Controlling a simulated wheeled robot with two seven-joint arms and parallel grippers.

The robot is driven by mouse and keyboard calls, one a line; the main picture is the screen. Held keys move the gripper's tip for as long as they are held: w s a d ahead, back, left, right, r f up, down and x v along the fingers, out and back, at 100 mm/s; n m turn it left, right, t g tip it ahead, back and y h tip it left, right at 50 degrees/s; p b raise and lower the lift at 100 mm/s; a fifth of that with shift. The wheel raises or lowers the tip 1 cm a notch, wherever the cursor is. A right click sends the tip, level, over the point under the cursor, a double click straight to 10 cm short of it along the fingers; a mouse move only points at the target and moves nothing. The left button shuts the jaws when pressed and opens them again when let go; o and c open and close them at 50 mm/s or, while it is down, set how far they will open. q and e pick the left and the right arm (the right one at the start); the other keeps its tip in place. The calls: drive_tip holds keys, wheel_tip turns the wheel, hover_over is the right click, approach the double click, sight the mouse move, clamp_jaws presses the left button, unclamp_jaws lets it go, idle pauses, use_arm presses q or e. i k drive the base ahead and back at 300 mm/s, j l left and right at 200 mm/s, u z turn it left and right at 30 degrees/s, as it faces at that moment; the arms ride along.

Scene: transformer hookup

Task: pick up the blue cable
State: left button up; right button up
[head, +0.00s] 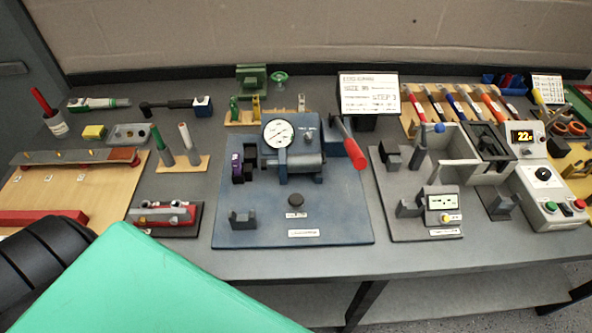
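No blue cable shows clearly. A row of slim coloured pieces lies on a wooden board at the back right, and one of them is a blue piece (451,99). I cannot tell whether it is a cable or a tool.
A blue press plate (345,222) with a gauge (278,133) fills the bench's middle. A grey fixture plate (399,228) and a control box (546,211) stand to the right. Wooden racks and a red-based fixture (166,230) stand left. A green shape covers the lower left.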

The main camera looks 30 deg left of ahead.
sight(456, 106)
drive_tip(key=l+z, duration=0.2)
drive_tip(key=l, duration=0.25)
drive_tip(key=i+l+z, duration=0.25)
drive_tip(key=l, duration=0.2)
drive_tip(key=l+z, duration=0.2)
drive_tip(key=l, duration=0.25)
drive_tip(key=i, duration=0.05)
